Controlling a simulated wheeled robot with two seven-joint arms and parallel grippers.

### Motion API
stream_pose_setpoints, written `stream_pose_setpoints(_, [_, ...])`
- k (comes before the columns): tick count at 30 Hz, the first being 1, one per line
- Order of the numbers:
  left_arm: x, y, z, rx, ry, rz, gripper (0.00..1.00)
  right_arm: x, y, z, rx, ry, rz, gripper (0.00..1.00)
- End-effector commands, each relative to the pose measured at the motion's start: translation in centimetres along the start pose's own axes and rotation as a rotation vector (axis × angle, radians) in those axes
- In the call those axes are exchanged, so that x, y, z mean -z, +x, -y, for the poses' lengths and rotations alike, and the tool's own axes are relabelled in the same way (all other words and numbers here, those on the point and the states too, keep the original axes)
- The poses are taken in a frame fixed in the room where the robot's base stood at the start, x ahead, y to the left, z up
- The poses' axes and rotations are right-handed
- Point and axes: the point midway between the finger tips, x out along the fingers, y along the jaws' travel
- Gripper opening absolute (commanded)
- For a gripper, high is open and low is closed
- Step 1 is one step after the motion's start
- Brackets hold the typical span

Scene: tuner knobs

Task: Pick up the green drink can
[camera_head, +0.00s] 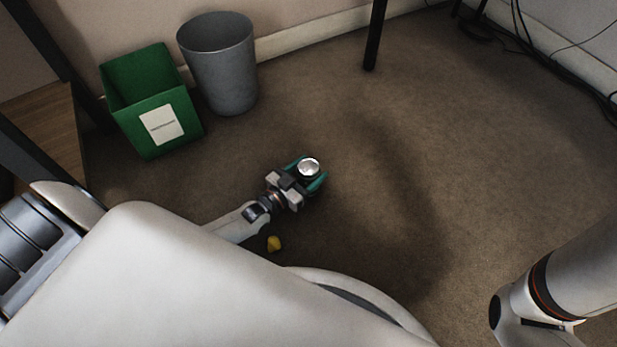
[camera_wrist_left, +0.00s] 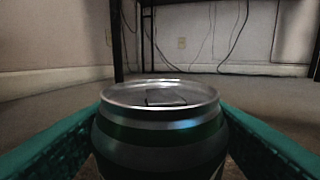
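The green drink can stands upright between the fingers of my left gripper (camera_head: 309,174). In the head view mostly its silver top (camera_head: 308,167) shows. In the left wrist view the can (camera_wrist_left: 160,135) fills the lower middle, with a silver rim, a pull tab and a green band. The teal fingers lie along both sides of the can with no visible gap, so the gripper looks shut on it. The can's bottom is hidden, and I cannot tell whether it touches the floor. My right gripper is out of view; only part of that arm shows at lower right.
A green bin (camera_head: 131,110) with a white label and a grey waste bin (camera_head: 228,80) stand by the wall at upper left. A small yellow object (camera_head: 274,243) lies near my left forearm. A dark table leg (camera_head: 375,35) stands at the back. The carpet right of the can is clear.

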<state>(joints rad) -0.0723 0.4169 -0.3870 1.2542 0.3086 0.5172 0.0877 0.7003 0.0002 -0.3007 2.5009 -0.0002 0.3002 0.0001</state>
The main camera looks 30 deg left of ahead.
Motion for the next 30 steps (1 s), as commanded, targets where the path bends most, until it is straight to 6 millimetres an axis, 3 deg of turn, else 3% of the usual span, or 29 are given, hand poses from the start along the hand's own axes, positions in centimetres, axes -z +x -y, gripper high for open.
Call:
stream_pose_setpoints(1, [0.0, 0.0, 0.0, 0.000, 0.000, 0.000, 0.55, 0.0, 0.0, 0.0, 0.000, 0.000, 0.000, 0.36])
stream_pose_setpoints(5, [0.0, 0.0, 0.0, 0.000, 0.000, 0.000, 0.37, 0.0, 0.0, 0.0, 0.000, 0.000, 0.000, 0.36])
stream_pose_setpoints(14, [-0.7, 0.0, 0.0, 0.000, 0.000, 0.000, 0.37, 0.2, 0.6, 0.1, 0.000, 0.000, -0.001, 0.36])
stream_pose_setpoints(25, [-7.8, -0.1, 0.0, 0.000, -0.001, 0.000, 0.37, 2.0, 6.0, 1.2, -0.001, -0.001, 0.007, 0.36])
stream_pose_setpoints(27, [-8.7, -0.1, 0.0, 0.000, -0.001, -0.001, 0.37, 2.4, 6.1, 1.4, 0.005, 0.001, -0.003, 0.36])
stream_pose_setpoints(30, [-9.5, -0.1, 0.0, 0.000, 0.000, 0.000, 0.37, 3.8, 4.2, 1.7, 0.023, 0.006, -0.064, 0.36])
